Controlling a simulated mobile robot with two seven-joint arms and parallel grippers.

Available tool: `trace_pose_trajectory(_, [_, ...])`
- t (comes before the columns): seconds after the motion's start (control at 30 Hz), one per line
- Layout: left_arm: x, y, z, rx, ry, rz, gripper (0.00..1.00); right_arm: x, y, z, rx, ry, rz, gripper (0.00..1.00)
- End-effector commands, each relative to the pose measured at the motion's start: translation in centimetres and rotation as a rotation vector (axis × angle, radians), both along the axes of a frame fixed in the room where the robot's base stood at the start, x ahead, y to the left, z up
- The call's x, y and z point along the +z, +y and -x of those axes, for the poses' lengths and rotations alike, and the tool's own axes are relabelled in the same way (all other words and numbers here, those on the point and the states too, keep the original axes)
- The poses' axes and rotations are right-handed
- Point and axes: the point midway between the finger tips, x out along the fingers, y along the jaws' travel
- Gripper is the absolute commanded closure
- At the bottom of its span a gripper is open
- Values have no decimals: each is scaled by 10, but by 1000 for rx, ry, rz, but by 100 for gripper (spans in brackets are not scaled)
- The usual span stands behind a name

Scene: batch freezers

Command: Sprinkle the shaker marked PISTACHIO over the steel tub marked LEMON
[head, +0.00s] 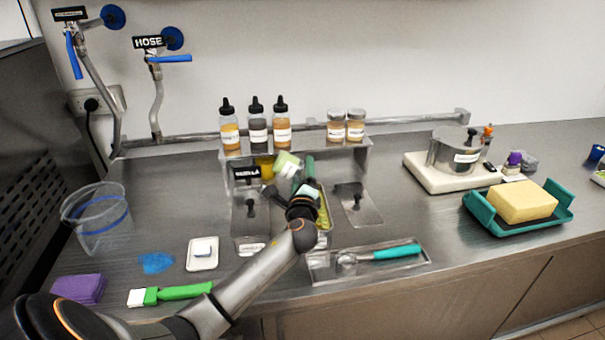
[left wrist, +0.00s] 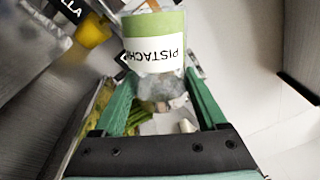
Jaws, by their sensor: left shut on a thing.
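The shaker marked PISTACHIO (left wrist: 152,55) has a green band and a white label, which reads upside down in the left wrist view. In the head view the shaker (head: 288,163) is tilted and held above the row of steel tubs. My left gripper (head: 308,172) is shut on it, with a teal finger on either side in the left wrist view (left wrist: 165,105). An open tub with yellow-green contents (head: 324,212) lies below, partly hidden by my wrist. I cannot read a LEMON mark on any tub. My right gripper is not in view.
A lidded tub (head: 250,222) under a sign ending in LLA stands left, another lid (head: 357,203) right. Bottles (head: 257,127) and two jars (head: 345,127) stand on the shelf behind. A tray with a teal-handled scoop (head: 390,252) lies in front. A jug (head: 97,220) stands left.

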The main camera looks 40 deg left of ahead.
Motion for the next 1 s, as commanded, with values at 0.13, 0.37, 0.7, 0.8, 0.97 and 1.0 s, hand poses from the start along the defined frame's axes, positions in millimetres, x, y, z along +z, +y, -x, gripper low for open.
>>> trace_pose_trajectory(0.13, [-6,0,0,0,-1,-1,84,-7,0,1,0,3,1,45])
trace_pose_trajectory(0.37, [-5,2,-2,1,-1,-1,84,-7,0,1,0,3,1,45])
trace_pose_trajectory(0.7, [-6,20,-20,2,-3,-2,84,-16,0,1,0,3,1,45])
trace_pose_trajectory(0.8, [-6,25,-26,1,-2,-2,84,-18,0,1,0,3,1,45])
trace_pose_trajectory(0.97, [-5,30,-30,1,-1,-1,84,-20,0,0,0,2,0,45])
trace_pose_trajectory(1.0, [-4,30,-31,1,-2,-2,84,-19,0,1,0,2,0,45])
